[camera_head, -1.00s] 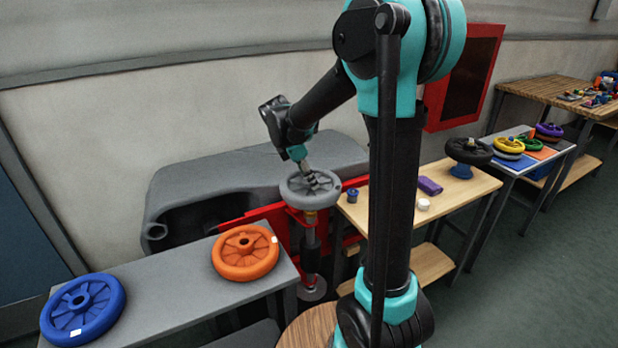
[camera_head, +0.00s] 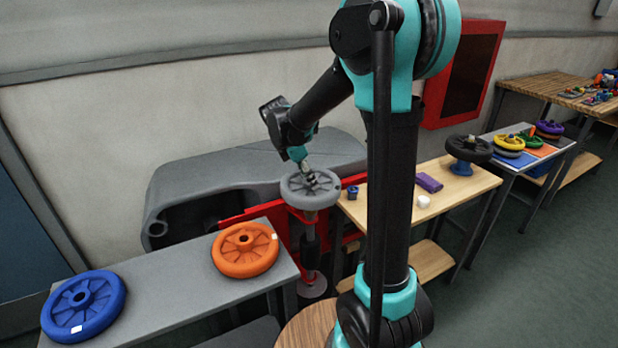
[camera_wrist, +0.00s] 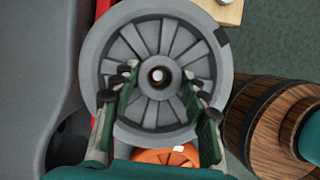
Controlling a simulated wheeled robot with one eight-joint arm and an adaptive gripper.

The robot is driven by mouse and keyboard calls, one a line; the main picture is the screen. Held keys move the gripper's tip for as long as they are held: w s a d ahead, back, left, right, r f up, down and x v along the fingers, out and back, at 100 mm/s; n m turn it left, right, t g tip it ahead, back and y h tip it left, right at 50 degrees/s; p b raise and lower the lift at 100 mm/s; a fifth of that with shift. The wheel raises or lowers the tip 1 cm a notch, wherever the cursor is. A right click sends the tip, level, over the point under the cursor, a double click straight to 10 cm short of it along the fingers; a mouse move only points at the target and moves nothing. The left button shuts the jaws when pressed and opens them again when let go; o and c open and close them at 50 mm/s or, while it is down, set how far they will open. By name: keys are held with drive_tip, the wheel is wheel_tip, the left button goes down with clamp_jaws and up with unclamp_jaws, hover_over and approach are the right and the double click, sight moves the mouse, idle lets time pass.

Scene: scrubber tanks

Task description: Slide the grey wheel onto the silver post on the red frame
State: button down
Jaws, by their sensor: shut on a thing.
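The grey wheel (camera_head: 308,189) lies roughly level above the red frame (camera_head: 262,212), between the two benches. My gripper (camera_head: 305,168) reaches down from above and is shut on the wheel's middle. In the wrist view the grey wheel (camera_wrist: 158,38) fills the centre, with my gripper's fingers (camera_wrist: 157,84) on both sides of the hub. A bright round tip, seemingly the silver post (camera_wrist: 158,75), shows inside the hub hole. In the head view the wheel hides the post's top, and a vertical column shows below it. How far the wheel sits down the post I cannot tell.
An orange wheel (camera_head: 245,250) and a blue wheel (camera_head: 83,307) lie on the grey bench (camera_head: 165,290) at left. A wooden bench (camera_head: 440,205) at right holds a blue cup (camera_head: 352,192), a purple block and a black wheel (camera_head: 469,149). A barrel (camera_wrist: 262,125) stands close by.

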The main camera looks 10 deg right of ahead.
drive_tip(key=shift+f, duration=0.15)
drive_tip(key=shift+f, duration=0.7)
drive_tip(key=shift+f, duration=2.3)
idle(4.8)
